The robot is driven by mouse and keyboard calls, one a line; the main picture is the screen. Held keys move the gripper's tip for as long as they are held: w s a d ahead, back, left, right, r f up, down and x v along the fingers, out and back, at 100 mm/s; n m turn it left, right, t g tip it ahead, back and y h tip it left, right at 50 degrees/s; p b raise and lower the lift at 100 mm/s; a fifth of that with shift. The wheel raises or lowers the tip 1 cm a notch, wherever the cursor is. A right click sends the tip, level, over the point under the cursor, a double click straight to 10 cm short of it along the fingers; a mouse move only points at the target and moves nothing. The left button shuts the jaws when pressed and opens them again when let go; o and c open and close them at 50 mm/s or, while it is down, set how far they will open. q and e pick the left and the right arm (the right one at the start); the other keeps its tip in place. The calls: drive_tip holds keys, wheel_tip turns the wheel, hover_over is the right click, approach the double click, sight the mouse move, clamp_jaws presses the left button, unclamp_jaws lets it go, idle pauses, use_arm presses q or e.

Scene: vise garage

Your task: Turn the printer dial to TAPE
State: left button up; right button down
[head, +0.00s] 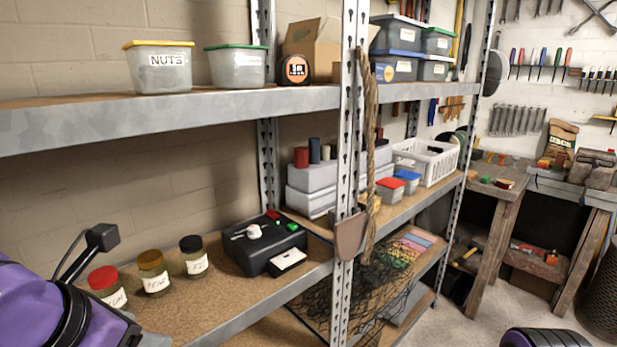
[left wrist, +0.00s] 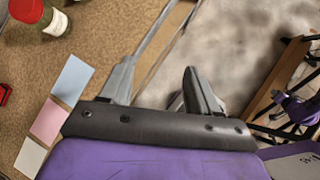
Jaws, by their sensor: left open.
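The black label printer (head: 250,258) sits on the lower shelf, right of the jars. A pale dial (head: 253,231) with a pointer is on its top, beside red and green buttons; its setting marks are too small to read. A white label sticks out of its front. My left gripper (left wrist: 160,68) is open and empty, with its two grey fingers apart in the left wrist view. In the head view my left arm comes in at the lower left, with the gripper mostly cut off, well left of the printer and apart from it. My right gripper is not clearly in view.
Three labelled jars (head: 153,272) stand between my left arm and the printer. A metal upright (head: 346,200) with a hanging rope (head: 370,130) rises right of it. The upper shelf (head: 200,110) passes above. Coloured cards (left wrist: 72,79) lie on the shelf in the left wrist view.

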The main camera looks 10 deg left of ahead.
use_arm(q)
drive_tip(key=w+d+f+m+t+y, duration=0.1)
drive_tip(key=w+d+f+m, duration=0.5)
drive_tip(key=w+f, duration=0.35)
drive_tip(key=s+d+f+m, duration=0.1)
drive_tip(key=d+f+m, duration=0.15)
drive_tip(key=f, duration=0.35)
drive_tip(key=s+d+f+m+g, duration=0.1)
drive_tip(key=f+m, duration=0.2)
drive_tip(key=f, duration=0.4)
drive_tip(key=s+d+f+m, duration=0.1)
drive_tip(key=s+f+m, duration=0.1)
drive_tip(key=f, duration=0.4)
drive_tip(key=s+a+f+m+g, duration=0.25)
drive_tip(key=s+f+m, duration=0.45)
drive_tip(key=f, duration=0.5)
drive_tip(key=s+a+f+m+g+y, duration=0.1)
drive_tip(key=s+a+f+m+y, duration=0.2)
drive_tip(key=s+a, duration=0.9)
wheel_tip(320, 180, down, 4)
drive_tip(key=shift+a+r+m, duration=0.25)
drive_tip(key=shift+a+m, duration=0.25)
drive_tip(key=shift+m, duration=0.55)
